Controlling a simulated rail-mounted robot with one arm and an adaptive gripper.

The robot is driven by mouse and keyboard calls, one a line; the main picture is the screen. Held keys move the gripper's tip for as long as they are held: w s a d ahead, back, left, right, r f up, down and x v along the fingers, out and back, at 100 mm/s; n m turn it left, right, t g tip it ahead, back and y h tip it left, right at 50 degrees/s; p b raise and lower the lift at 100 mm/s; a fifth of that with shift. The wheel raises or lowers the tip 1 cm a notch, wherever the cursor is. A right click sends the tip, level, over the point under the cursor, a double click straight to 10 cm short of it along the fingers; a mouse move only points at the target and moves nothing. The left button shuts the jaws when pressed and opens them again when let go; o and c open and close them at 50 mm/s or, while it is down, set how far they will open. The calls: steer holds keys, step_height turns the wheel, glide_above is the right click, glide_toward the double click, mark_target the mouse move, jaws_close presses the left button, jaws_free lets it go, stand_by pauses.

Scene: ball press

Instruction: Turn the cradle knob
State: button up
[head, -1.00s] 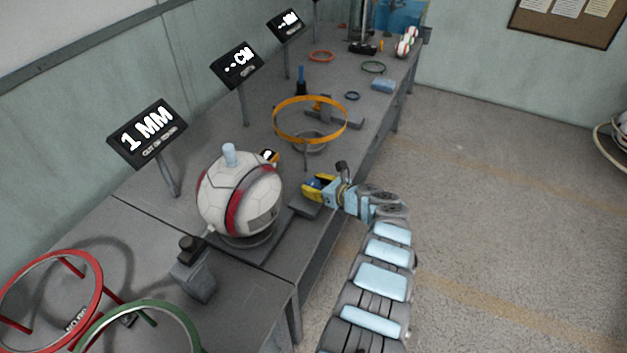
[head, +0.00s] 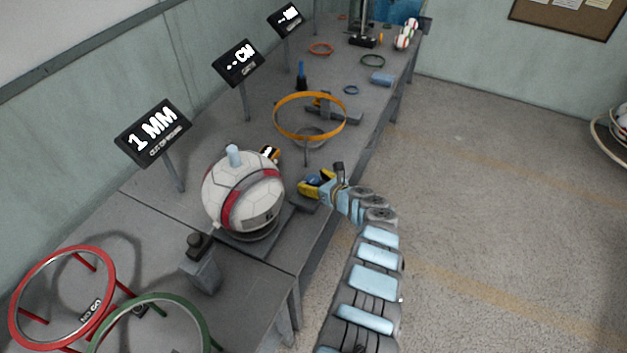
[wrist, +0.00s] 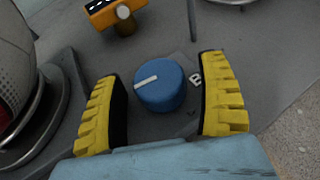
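The cradle knob is a blue round knob (wrist: 160,88) with a white pointer line, seen in the wrist view. The line points toward the left, slightly down. A white letter B is printed on the grey base right of it. My gripper (wrist: 165,100) has yellow ribbed fingers, one on each side of the knob. They are open, with a gap on both sides. In the head view my gripper (head: 314,187) is low at the right of the cradle, and a bit of blue shows between its fingers. A white and red ball (head: 243,193) sits in the cradle.
A display reading 1 MM (head: 153,131) stands behind the ball. An orange ring (head: 310,117) stands beyond the cradle, and a small orange readout (wrist: 115,12) is near the knob. Red (head: 62,297) and green (head: 150,297) rings are at the near left. Open floor lies right of the table.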

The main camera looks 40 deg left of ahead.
steer(key=shift+d+r, duration=0.15)
steer(key=shift+v, duration=5.8)
